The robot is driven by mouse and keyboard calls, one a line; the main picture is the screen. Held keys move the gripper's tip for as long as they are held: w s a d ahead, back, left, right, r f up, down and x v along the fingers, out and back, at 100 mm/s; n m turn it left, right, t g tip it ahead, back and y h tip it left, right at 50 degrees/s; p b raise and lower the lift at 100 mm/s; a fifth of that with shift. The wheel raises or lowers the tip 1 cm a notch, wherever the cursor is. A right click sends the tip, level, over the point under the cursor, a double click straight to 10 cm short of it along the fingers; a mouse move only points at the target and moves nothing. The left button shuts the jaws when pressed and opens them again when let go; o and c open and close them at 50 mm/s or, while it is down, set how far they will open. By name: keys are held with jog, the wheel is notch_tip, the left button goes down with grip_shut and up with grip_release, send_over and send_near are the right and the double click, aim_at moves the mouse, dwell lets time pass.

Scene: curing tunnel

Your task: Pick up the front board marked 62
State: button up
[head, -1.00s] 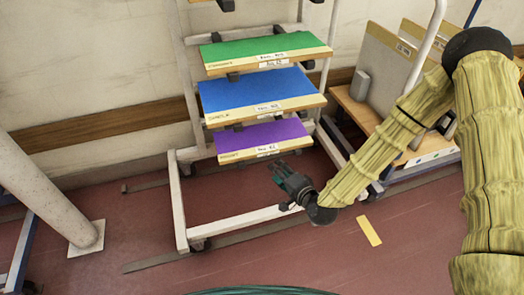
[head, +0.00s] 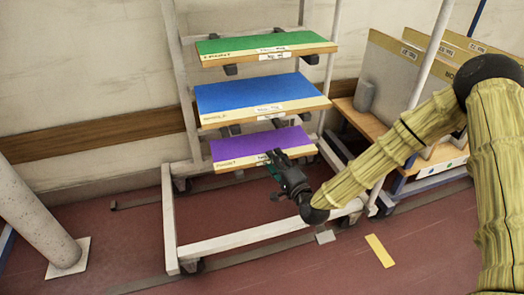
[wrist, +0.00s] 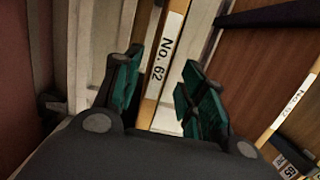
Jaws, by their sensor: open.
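The board marked 62 is the lowest one on the rack, with a purple top (head: 235,148) and a pale wooden front edge. Its "No. 62" label (wrist: 165,58) is readable in the wrist view, on the edge that runs between my two fingers. My gripper (head: 278,157) is open at the front edge of this board and covers part of its label in the head view. In the wrist view the green finger pads of my gripper (wrist: 162,70) stand on either side of the edge, with a visible gap on the right side. Contact cannot be told.
A blue board (head: 262,95) and a green board (head: 265,42) sit above on the same white rack (head: 170,220). Another labelled edge (wrist: 290,105) shows at the right in the wrist view. A cart with upright boards (head: 400,75) stands right. A column (head: 35,225) stands left.

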aim_at(265, 148)
jog(key=shift+b+x, duration=0.3)
jog(key=shift+x, duration=0.85)
jog(key=b+x, duration=0.2)
jog(key=x, duration=0.1)
jog(key=b+x, duration=0.1)
jog(key=shift+w+a+f, duration=0.1)
jog(key=shift+a+f, duration=0.2)
jog(key=shift+f, duration=0.05)
jog(key=shift+w+a+r, duration=0.1)
jog(key=shift+w+r, duration=0.05)
jog(key=shift+w, duration=0.15)
jog(key=shift+c, duration=0.5)
grip_shut()
